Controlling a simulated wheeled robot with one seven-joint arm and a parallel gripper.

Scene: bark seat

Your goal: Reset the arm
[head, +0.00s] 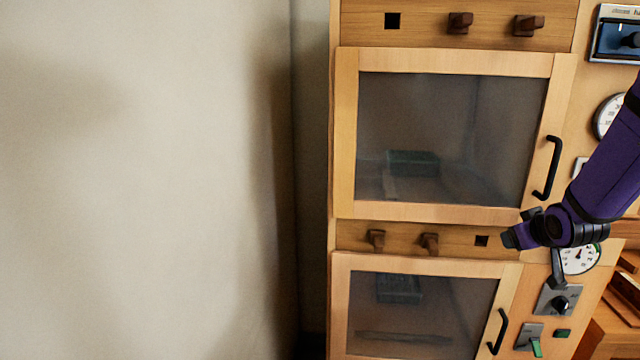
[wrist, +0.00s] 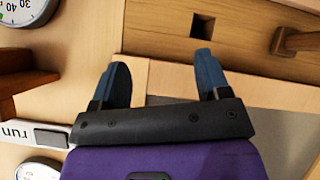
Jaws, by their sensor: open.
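My gripper (head: 512,236) is at the end of the purple arm at the right of the head view. It is in front of the wooden cabinet, beside the square hole (head: 482,240) in the strip between the two doors. In the wrist view my gripper (wrist: 162,66) shows two blue fingers spread apart with nothing between them. Beyond them are pale wood and the strip with the square hole (wrist: 203,25). I cannot tell whether a finger touches the cabinet.
The upper glass door (head: 455,62) and lower glass door (head: 425,266) look closed, with black handles. Wooden pegs (head: 429,243) stick out of the strip. Dials and a switch plate (head: 545,302) are at the right. A plain wall (head: 140,180) fills the left.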

